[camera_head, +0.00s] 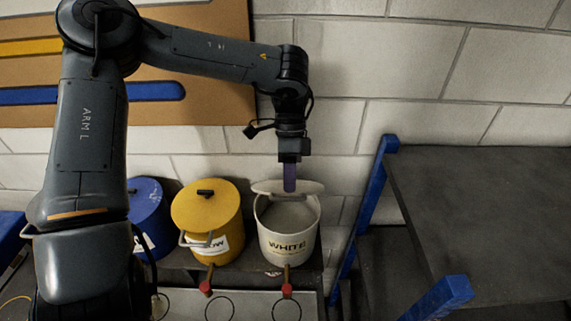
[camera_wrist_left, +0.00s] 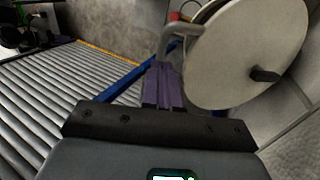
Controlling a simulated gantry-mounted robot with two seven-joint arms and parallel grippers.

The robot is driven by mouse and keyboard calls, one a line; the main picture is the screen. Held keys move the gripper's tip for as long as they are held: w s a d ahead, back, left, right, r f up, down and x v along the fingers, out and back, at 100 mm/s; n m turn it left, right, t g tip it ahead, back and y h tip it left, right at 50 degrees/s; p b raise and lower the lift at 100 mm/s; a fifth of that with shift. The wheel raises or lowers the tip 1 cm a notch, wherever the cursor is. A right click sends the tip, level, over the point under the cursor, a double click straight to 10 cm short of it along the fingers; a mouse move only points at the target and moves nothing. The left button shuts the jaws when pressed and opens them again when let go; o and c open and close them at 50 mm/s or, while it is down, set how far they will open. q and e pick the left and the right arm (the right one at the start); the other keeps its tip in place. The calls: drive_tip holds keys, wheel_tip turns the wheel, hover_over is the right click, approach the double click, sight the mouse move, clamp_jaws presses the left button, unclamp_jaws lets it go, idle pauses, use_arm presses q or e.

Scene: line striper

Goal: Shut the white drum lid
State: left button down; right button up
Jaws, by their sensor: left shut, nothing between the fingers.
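The white drum (camera_head: 288,247), lettered WHITE, stands on the bench with its mouth uncovered at the front. Its lid (camera_head: 311,187) is raised and tilted at the back of the rim. In the left wrist view the lid (camera_wrist_left: 238,50) is a large pale disc with a black knob (camera_wrist_left: 265,75). My left gripper (camera_head: 290,186) points down at the lid, its purple fingers overlapping it in the head view. In the wrist view the shut, empty fingers (camera_wrist_left: 164,85) are beside the disc's left edge. I cannot tell whether they touch it. My right gripper is out of view.
A yellow drum (camera_head: 208,215) with its lid on stands left of the white one, and a blue drum (camera_head: 150,215) beyond it. Red-handled taps (camera_head: 287,289) stick out in front. A blue-framed dark shelf (camera_head: 480,200) is at the right. A block wall (camera_head: 420,70) rises behind.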

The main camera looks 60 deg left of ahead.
use_arm(q)
drive_tip(key=shift+s+d+f, duration=0.1)
drive_tip(key=shift+d+f, duration=0.1)
drive_tip(key=shift+f, duration=0.4)
